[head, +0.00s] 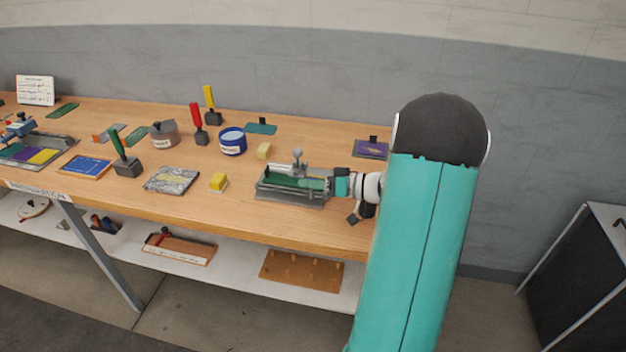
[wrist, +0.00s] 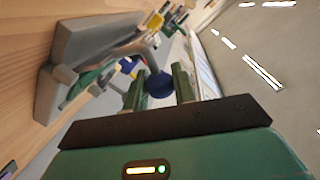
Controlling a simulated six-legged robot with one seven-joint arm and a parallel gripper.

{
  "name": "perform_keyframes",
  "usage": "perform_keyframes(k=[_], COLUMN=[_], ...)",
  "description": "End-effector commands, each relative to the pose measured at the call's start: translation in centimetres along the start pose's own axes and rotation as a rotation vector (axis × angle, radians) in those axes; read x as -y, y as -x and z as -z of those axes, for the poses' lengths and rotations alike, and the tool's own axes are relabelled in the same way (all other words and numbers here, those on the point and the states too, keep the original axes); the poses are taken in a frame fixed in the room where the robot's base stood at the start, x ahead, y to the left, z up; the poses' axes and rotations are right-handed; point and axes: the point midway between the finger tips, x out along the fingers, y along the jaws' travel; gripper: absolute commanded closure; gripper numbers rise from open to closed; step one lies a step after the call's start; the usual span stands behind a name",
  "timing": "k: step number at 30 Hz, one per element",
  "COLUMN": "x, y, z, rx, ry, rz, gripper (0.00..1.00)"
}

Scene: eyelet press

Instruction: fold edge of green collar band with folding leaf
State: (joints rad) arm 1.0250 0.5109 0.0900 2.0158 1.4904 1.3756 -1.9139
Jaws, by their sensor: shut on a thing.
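A grey metal press fixture (head: 290,199) stands near the front edge of the bench, with the green collar band (head: 288,182) lying in it. A grey ball knob (head: 298,153) rises at its back. My gripper (head: 331,186) is at the fixture's right end. The fixture (wrist: 62,85) and a green strip (wrist: 86,79) show behind. In the head view my gripper hides the blue knob; the leaf's angle cannot be told.
Behind stand a blue tin (head: 232,142) and a pale block (head: 264,151). A purple pad (head: 371,149) lies at the back right.

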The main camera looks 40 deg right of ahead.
Motion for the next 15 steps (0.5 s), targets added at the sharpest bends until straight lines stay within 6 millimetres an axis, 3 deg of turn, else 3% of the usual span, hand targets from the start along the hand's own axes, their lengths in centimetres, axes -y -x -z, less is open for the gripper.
perform_keyframes(k=[14,15], x=[0.10,0.10], y=[0.03,0.03], z=[-0.32,-0.32], rx=[0.003,0.003], ry=[-0.005,-0.005], rz=[0.002,0.002], gripper=[1.00,0.72])
